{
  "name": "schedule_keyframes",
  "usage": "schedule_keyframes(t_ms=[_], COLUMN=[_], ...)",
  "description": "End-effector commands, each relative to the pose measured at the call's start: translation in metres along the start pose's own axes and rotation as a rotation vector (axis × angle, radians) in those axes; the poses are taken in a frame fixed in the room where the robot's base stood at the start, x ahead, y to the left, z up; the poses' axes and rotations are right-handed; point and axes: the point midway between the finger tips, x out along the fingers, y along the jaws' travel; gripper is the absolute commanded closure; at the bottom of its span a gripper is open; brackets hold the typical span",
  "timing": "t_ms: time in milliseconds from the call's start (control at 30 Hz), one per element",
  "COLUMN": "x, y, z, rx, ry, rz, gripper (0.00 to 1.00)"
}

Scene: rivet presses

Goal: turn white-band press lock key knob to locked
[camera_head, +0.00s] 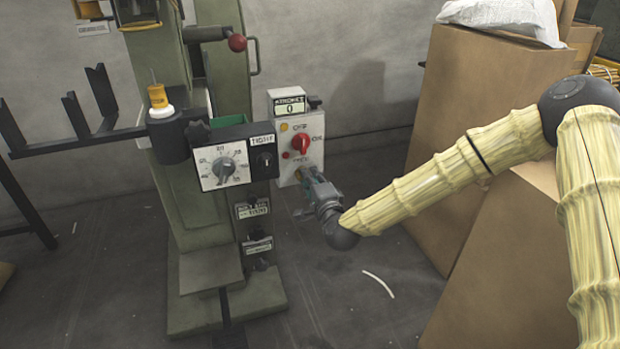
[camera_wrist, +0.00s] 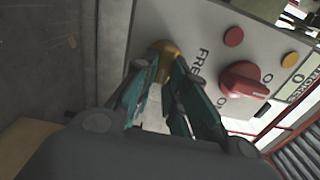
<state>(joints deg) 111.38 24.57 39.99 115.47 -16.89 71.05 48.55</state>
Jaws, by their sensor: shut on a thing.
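The lock key knob (camera_wrist: 164,57) is a small brass-yellow knob low on the white control box of the green press (camera_head: 235,230). In the wrist view it sits between the tips of my gripper (camera_wrist: 158,72), next to lettering that reads like FREE. My gripper is shut on the knob, with a teal finger on each side. The knob's exact turn angle is hard to tell.
Above the knob are a red rotary switch (camera_head: 300,141) marked OFF and ON, a red button (camera_wrist: 234,37) and a yellow lamp (camera_wrist: 290,59). A dial panel (camera_head: 220,165) stands to the left. Tall cardboard boxes (camera_head: 470,110) crowd the right, behind my arm.

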Motion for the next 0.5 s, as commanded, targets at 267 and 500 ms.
schedule_keyframes(t_ms=[267,500], x=[-0.0006,-0.0002], y=[0.0015,0.0007], z=[-0.0001,0.0003], rx=[0.000,0.000], ry=[0.000,-0.001], rz=[0.003,0.001], gripper=[0.80,0.64])
